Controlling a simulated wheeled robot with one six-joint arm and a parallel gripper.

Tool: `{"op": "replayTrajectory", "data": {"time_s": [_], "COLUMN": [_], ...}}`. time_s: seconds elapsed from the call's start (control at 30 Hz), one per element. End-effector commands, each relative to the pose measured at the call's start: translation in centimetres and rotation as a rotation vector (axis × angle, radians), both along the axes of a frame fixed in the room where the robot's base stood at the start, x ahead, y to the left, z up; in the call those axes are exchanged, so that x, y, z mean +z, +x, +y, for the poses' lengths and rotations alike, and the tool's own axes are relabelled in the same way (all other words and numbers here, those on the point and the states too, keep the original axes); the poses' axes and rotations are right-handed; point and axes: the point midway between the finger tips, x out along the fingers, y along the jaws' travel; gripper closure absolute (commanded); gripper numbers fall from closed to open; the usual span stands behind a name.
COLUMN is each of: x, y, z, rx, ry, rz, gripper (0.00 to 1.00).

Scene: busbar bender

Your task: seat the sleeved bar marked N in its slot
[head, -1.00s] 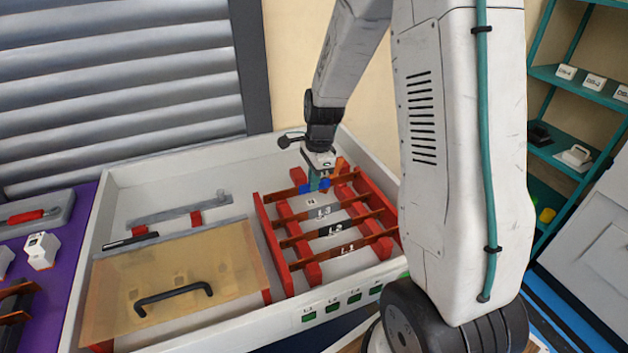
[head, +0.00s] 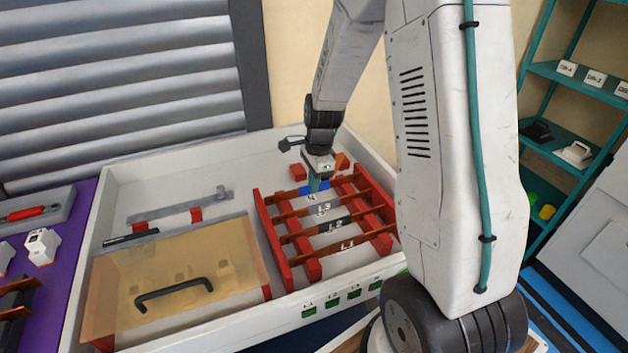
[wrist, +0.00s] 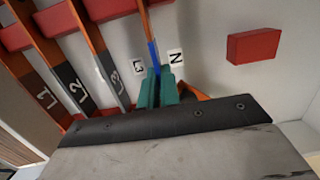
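The N bar is copper with a blue sleeve (head: 313,189); the sleeve also shows in the wrist view (wrist: 153,52). My gripper (head: 315,183) is at the sleeve from above, its teal fingers (wrist: 158,86) close on either side of the bar. The bar lies along the back of the red slotted rack (head: 273,242), beside the L3 bar. One copper end reaches a red rail in the wrist view; the fingers and gripper body hide much of the rest. I cannot tell how deep it sits. A white N label (wrist: 176,56) is beside the sleeve.
Bars L3 (wrist: 112,75), L2 (wrist: 80,92) and L1 (wrist: 45,98) lie parallel in the rack. A loose-looking red block (wrist: 253,46) stands behind. An amber cover with a black handle (head: 174,293) is left of the rack.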

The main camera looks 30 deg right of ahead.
Motion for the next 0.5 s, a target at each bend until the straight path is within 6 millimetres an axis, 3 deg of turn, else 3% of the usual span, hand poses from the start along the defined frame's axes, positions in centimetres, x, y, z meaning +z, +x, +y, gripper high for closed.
{"op": "replayTrajectory", "data": {"time_s": [0.33,0.43,0.5], "x": [-0.81,-0.79,-0.8], "y": [0.0,0.02,0.01], "z": [0.0,-0.01,0.0], "rx": [0.0,0.001,0.0], "ry": [0.0,0.0,0.0], "rz": [0.0,-0.001,0.0], "gripper": [1.0,0.71,0.7]}}
